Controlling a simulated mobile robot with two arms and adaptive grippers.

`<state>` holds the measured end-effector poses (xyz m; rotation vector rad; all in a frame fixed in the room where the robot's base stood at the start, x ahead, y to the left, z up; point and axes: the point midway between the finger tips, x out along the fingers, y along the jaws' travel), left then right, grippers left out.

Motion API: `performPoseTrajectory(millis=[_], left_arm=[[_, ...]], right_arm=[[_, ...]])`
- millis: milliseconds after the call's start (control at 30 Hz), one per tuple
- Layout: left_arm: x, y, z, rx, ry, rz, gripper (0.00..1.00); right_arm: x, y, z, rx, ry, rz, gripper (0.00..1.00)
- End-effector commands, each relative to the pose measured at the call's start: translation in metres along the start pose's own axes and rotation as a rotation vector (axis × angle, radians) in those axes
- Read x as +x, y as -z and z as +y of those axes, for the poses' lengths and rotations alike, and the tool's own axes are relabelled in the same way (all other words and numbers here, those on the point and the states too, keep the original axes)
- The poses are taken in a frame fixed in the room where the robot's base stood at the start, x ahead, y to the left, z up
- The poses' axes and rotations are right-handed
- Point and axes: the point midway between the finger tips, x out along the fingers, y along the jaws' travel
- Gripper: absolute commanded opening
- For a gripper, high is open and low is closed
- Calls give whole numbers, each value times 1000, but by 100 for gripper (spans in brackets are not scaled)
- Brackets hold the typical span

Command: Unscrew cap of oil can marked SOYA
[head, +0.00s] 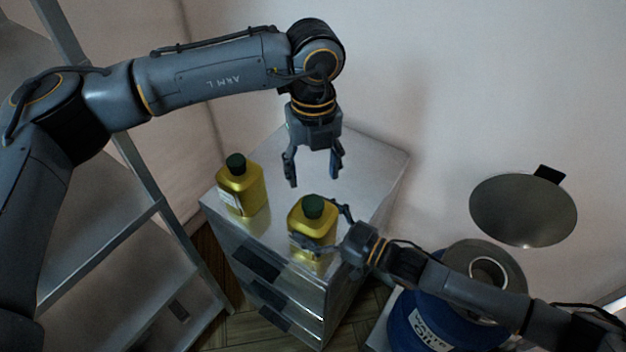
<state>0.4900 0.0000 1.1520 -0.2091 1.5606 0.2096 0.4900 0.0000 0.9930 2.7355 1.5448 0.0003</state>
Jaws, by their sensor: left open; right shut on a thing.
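Two yellow oil cans with dark green caps stand upright on a metal cabinet (378,160). The left oil can (246,190) stands by itself and carries a pale label whose text is too small to read. The front oil can (312,220) stands near the cabinet's front edge, and its cap (313,206) is on it. My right gripper (322,228) is shut around the body of this front can from the right. I cannot read SOYA on either can. My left gripper (314,184) is open and empty, pointing down above and just behind the front can's cap.
A metal shelf rack (120,215) stands at the left. A blue drum (405,325) with a label stands at the lower right, below a round grey lid (523,210) near the wall. The cabinet top behind the cans is clear.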

Motion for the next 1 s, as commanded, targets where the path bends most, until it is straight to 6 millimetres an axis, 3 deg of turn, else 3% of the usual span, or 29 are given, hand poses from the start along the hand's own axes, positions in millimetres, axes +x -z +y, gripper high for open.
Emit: performPoseTrajectory(millis=[1000], left_arm=[[0, 0, 0, 2031, 2, 0, 59]], right_arm=[[0, 0, 0, 1, 0, -1, 0]])
